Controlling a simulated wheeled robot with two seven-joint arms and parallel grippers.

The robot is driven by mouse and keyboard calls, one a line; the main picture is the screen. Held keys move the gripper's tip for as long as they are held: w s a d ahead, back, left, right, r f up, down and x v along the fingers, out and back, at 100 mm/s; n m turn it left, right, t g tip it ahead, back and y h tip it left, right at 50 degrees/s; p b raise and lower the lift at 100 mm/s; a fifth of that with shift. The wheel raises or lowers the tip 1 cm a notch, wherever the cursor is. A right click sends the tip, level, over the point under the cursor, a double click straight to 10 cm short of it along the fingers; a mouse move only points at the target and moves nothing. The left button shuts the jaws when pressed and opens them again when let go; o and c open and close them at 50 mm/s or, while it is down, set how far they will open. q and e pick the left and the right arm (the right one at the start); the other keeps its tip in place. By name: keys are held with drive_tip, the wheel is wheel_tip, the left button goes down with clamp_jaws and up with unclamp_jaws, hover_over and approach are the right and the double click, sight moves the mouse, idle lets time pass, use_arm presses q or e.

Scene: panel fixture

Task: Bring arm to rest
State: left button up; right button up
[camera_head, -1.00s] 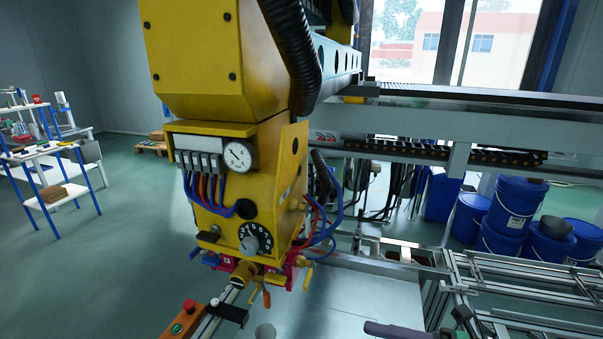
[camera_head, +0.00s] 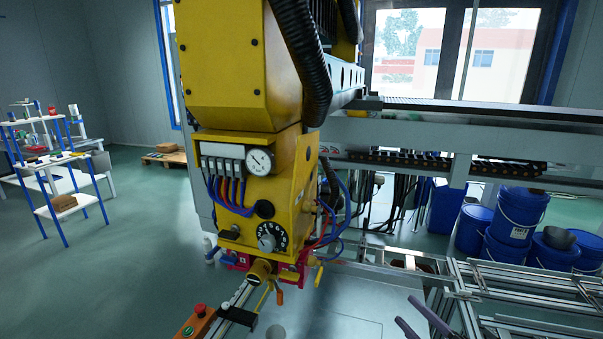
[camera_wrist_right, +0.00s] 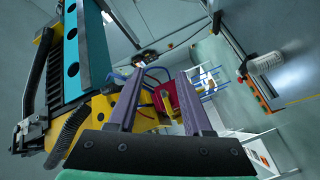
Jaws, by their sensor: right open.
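My right gripper (camera_head: 404,309) shows at the bottom right of the head view, with its two dark fingers apart and nothing between them. Its arm is outside the picture. In the right wrist view its two purple fingers (camera_wrist_right: 160,82) stand apart, with free space between the tips. Beyond them is the yellow machine head (camera_head: 250,180) with a gauge, a dial and blue and red hoses. In the head view the gripper is to the right of this machine head and apart from it. My left gripper is in neither view.
An orange control box (camera_head: 196,323) with a red button is at the bottom, below the machine. A metal frame (camera_head: 500,290) lies at the right, with blue drums (camera_head: 515,212) behind it. A white shelf (camera_head: 62,205) stands at the left. The floor between shelf and machine is clear.

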drive_tip(key=s+d+f+m+g+h, duration=0.1)
drive_tip(key=d+f+m+g+h, duration=0.1)
drive_tip(key=d+f+m+h, duration=0.4)
drive_tip(key=s+a+f+m+g, duration=0.3)
drive_tip(key=s+f+m+g, duration=0.15)
drive_tip(key=s+f, duration=0.2)
drive_tip(key=s+a+f+m+g, duration=0.2)
drive_tip(key=s+f+m+g, duration=0.3)
drive_tip(key=s, duration=0.3)
wheel_tip(320, 180, down, 21)
drive_tip(key=s+n+g, duration=0.2)
drive_tip(key=s+d+f+g, duration=0.1)
drive_tip(key=s+d+f, duration=0.2)
drive_tip(key=s+f, duration=1.4)
drive_tip(key=shift+s, duration=0.3)
drive_tip(key=shift+d+g, duration=0.15)
drive_tip(key=shift+g, duration=0.1)
